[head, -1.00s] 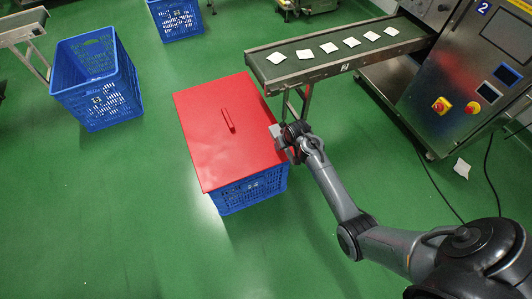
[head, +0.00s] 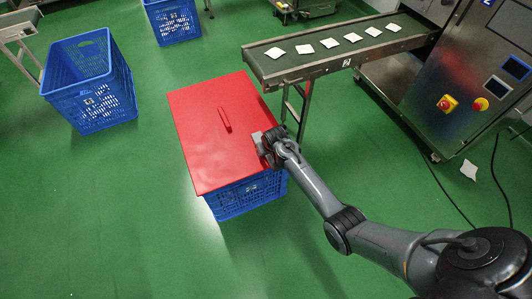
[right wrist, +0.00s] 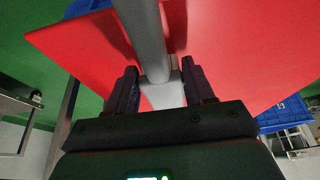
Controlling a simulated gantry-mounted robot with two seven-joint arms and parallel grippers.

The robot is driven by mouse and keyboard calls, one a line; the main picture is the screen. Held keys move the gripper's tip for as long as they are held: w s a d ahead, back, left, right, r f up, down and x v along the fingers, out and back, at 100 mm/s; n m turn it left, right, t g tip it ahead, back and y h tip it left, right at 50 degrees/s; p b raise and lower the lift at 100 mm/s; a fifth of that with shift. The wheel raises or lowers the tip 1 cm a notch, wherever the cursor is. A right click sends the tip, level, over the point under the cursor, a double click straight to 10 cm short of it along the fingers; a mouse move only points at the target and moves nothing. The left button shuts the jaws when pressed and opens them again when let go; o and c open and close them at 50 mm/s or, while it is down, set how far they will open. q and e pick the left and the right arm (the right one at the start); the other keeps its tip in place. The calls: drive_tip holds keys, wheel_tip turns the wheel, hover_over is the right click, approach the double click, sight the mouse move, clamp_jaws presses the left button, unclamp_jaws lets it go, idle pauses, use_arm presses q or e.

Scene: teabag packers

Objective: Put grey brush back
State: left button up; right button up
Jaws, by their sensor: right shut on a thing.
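My right gripper (head: 266,147) is at the right edge of the red lid (head: 200,140), which lies on a blue crate (head: 240,198). In the right wrist view, its two dark fingers (right wrist: 160,88) are shut on a grey bar, which looks like the grey brush (right wrist: 148,35). A small grey part of the brush (head: 258,143) shows over the lid in the head view; its far end is hard to make out. The red lid (right wrist: 230,50) fills much of the background behind the brush. I cannot tell whether the brush touches the lid. My left gripper is not in view.
The lid carries a raised red handle (head: 225,119). A conveyor (head: 290,66) with several white teabags stands behind, beside a steel machine (head: 470,90). Other blue crates stand at the left (head: 90,85) and back (head: 172,22). A white bag (head: 468,169) lies on the green floor.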

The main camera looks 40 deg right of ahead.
drive_tip(key=shift+r, duration=0.1)
drive_tip(key=o, duration=1.1)
drive_tip(key=shift+f, duration=0.2)
drive_tip(key=shift+r, duration=0.15)
drive_tip(key=p+v, duration=0.6)
drive_tip(key=v, duration=0.4)
drive_tip(key=shift+r+p, duration=0.15)
drive_tip(key=shift+p, duration=0.15)
drive_tip(key=s+a+r+n, duration=0.1)
drive_tip(key=s+a+r, duration=0.2)
drive_tip(key=s, duration=0.6)
drive_tip(key=s+a+r+n+y, duration=0.1)
drive_tip(key=s+a+r, duration=0.3)
drive_tip(key=s+a, duration=0.4)
drive_tip(key=s+a+r+n, duration=0.3)
drive_tip(key=s+a, duration=0.2)
drive_tip(key=s, duration=0.7)
drive_tip(key=shift+a+r+g+p, duration=0.3)
drive_tip(key=shift+r+p, duration=0.05)
